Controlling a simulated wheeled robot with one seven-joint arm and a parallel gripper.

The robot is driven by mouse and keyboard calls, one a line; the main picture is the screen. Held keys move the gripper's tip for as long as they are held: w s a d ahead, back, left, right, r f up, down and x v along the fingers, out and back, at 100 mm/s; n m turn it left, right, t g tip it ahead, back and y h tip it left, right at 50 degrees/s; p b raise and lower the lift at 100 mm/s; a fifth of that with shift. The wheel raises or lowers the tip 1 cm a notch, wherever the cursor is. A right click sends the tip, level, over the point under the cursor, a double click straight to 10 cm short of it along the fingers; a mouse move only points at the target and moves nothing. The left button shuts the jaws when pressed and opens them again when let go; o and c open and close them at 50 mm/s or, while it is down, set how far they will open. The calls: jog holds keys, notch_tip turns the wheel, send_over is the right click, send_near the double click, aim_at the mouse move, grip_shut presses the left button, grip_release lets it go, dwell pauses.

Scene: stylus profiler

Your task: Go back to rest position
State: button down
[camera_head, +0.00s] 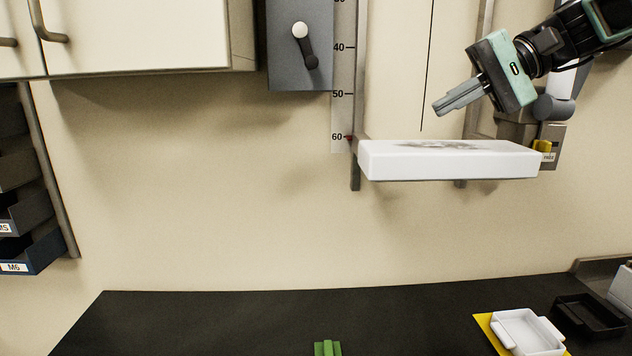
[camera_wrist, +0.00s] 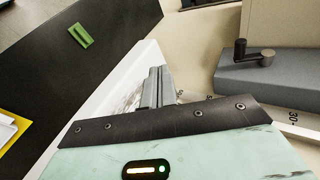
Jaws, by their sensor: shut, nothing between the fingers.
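My gripper (camera_head: 437,108) is in the upper right of the head view, above the white slab (camera_head: 450,166) on the wall rail and apart from it. Its grey fingers are together and point down and left, with nothing between them. In the wrist view the shut fingers (camera_wrist: 156,88) show in the middle, with part of the white slab (camera_wrist: 97,108) behind them.
A grey box with a crank (camera_head: 300,65) and a scale (camera_head: 343,95) are on the wall left of the slab. Below, the black bench (camera_head: 200,320) holds a green block (camera_head: 327,348), a white tray (camera_head: 527,330) and a black tray (camera_head: 590,315). The wall space between is clear.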

jog(key=s+a+f+n+g+h+b, duration=0.1)
jog(key=s+a+f+n+g+h, duration=0.15)
jog(key=s+a+f, duration=0.4)
jog(key=s+a+f+n+g+h+b, duration=0.1)
jog(key=s+a+f+h, duration=0.2)
jog(key=s+f, duration=0.65)
jog(key=s+d+f+n+h, duration=0.1)
jog(key=s+f+n+h, duration=0.1)
jog(key=s+f, duration=0.4)
jog(key=s+d+f+n+t+h+b, duration=0.1)
jog(key=s+d+f+n+h, duration=0.1)
jog(key=s+f, duration=0.4)
notch_tip(320, 180, down, 4)
jog(key=n+h, duration=0.1)
jog(key=n, duration=0.1)
jog(key=shift+s+n, duration=0.35)
